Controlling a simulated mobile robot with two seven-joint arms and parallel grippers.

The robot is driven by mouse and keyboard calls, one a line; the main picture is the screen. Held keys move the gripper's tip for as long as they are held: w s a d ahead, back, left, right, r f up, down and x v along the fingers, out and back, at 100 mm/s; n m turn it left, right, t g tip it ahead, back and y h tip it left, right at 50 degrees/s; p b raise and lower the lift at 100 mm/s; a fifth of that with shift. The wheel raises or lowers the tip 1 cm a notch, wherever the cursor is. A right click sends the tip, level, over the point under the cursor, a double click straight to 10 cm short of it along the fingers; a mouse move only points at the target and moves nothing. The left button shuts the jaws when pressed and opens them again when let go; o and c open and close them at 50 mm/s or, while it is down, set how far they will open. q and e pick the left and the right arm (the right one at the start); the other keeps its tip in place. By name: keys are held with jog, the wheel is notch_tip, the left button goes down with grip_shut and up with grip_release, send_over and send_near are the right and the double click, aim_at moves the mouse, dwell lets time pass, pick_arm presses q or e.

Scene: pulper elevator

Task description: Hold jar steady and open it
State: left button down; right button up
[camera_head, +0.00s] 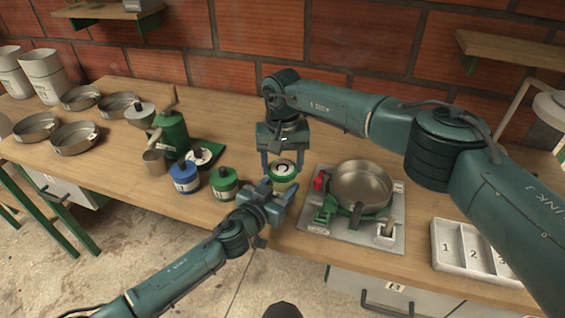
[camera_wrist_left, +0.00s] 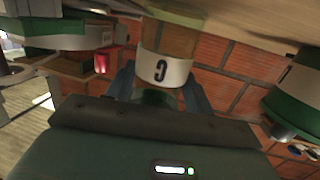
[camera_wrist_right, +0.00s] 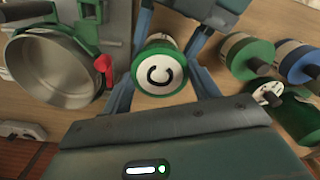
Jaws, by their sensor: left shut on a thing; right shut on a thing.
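The jar (camera_head: 285,172) stands upright near the table's front edge, with a green lid (camera_wrist_right: 161,68) whose white top reads C. My left gripper (camera_head: 268,197) is shut on the jar's body from the front side. My right gripper (camera_head: 280,163) comes from above and is shut on the lid, with one finger on each side. The lid appears seated on the jar; whether it has turned cannot be told.
A metal pan (camera_head: 362,184) on a burner plate with a red knob stands close to the right. Two lidded jars, blue (camera_head: 184,176) and green (camera_head: 224,182), and a green grinder (camera_head: 172,132) stand to the left. A numbered white tray (camera_head: 470,250) is at the far right.

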aim_at(283, 168)
jog(key=shift+r, duration=0.15)
jog(key=shift+r, duration=0.9)
jog(key=shift+r, duration=2)
pick_arm(q)
jog(key=shift+c, duration=2.4)
grip_release()
